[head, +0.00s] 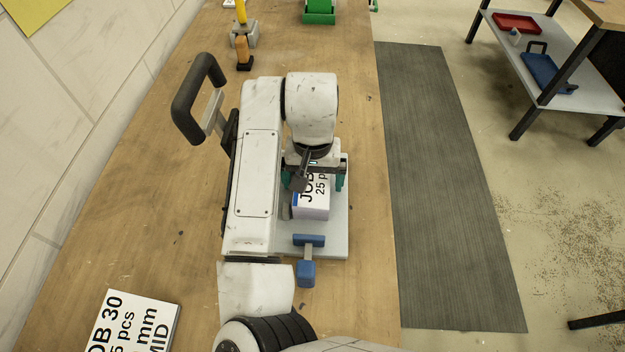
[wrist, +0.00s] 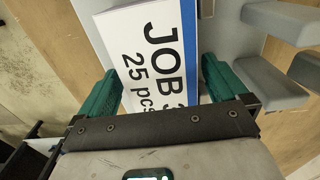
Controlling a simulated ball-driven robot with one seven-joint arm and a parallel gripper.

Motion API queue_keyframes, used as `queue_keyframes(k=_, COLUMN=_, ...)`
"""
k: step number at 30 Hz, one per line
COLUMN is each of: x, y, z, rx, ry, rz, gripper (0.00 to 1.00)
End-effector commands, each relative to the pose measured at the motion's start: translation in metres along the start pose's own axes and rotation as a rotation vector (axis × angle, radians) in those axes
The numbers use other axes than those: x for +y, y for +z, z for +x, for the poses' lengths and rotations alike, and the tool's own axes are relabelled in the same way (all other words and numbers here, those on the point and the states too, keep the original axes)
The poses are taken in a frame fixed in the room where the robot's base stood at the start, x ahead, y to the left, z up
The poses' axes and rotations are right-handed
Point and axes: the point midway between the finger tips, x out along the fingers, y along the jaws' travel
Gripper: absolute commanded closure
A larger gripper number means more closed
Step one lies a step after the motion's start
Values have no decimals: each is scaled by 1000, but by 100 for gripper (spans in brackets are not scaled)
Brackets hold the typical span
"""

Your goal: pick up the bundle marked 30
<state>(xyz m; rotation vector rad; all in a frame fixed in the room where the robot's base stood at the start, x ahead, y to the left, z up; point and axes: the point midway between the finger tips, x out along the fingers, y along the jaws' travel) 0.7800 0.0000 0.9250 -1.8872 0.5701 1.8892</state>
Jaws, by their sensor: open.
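A white bundle (head: 310,213) with a blue stripe lies on a grey plate, its top reading JOB and 25 pcs. In the wrist view the bundle (wrist: 150,45) shows JOB and part of a digit that looks like a 3; the rest is hidden. My gripper (head: 314,180) is over its far part, with teal fingers apart on both sides. In the wrist view my gripper (wrist: 160,78) straddles the bundle; I cannot tell whether either finger touches it. A white card or stack (head: 130,325) at the lower left reads 30, partly cut off.
The grey plate (head: 339,235) carries a blue-handled clamp (head: 306,270) at its near side. A black-handled tool (head: 199,95) stands left of my arm. An orange and black object (head: 243,54) and a green one (head: 319,12) stand farther back.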

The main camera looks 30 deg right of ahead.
Motion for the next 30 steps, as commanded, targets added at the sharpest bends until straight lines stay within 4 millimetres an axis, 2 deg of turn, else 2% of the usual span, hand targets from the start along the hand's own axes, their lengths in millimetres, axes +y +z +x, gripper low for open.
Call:
queue_keyframes(k=8, x=0, y=0, z=4, rx=0, ry=-1, rz=0, gripper=0)
queue_keyframes(k=30, x=0, y=0, z=3, rx=1, ry=-1, rz=1, gripper=70)
